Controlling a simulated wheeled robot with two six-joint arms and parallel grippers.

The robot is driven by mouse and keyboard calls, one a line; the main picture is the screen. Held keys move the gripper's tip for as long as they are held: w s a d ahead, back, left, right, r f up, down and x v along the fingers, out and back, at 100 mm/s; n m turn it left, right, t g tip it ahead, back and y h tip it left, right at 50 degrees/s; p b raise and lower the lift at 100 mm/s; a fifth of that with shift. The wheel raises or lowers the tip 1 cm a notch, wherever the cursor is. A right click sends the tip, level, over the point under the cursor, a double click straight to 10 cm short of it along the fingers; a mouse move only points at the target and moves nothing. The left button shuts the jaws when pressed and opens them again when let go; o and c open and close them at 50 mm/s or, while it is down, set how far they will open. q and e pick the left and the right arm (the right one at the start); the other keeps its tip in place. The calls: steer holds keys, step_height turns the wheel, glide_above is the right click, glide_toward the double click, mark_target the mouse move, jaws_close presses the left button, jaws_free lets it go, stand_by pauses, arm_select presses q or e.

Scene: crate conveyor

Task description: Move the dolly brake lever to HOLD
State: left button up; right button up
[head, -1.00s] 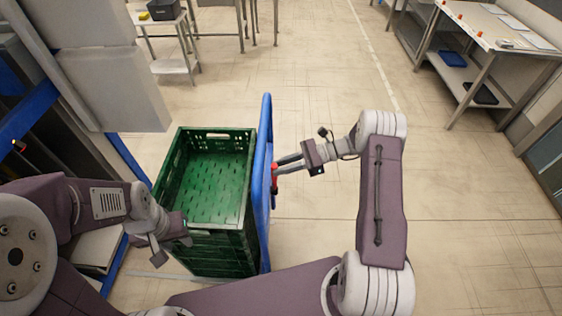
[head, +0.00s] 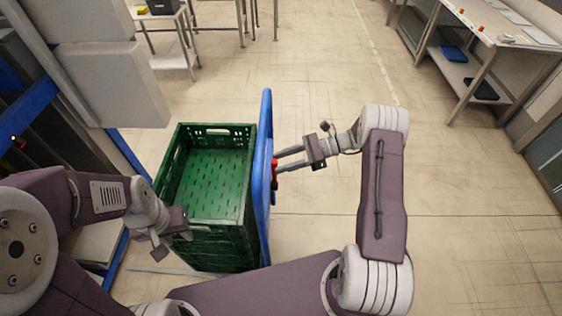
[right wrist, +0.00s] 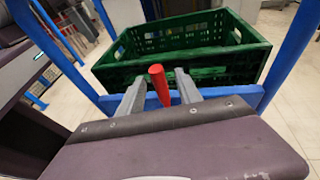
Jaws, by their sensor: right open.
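The red brake lever (head: 274,168) is on the blue upright frame of the dolly (head: 266,130), on its right side. My right gripper (head: 278,160) is open, with its fingertips at the lever. The lever's lower end is hidden, and no HOLD marking is readable. My left gripper (head: 170,240) is beside the near left side of the green crate (head: 225,228); its jaws are unclear.
The green crate, which looks empty inside, stands just left of the dolly's blue frame. A workbench (head: 500,42) with trays beneath it is at the far right. A small table (head: 168,40) stands at the back left. The floor right of my right arm is clear.

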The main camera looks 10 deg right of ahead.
steer(key=v, duration=0.8)
steer(key=shift+d, duration=0.2)
steer(key=s+a+n+h, duration=0.4)
steer(key=s+n+h, duration=1)
steer(key=s+n, duration=0.3)
step_height(320, 180, up, 13)
steer(key=n+p, duration=0.1)
steer(key=p, duration=1.1)
steer(key=shift+s+a+n, duration=0.15)
steer(key=shift+s+n, duration=0.25)
steer(key=shift+s, duration=0.1)
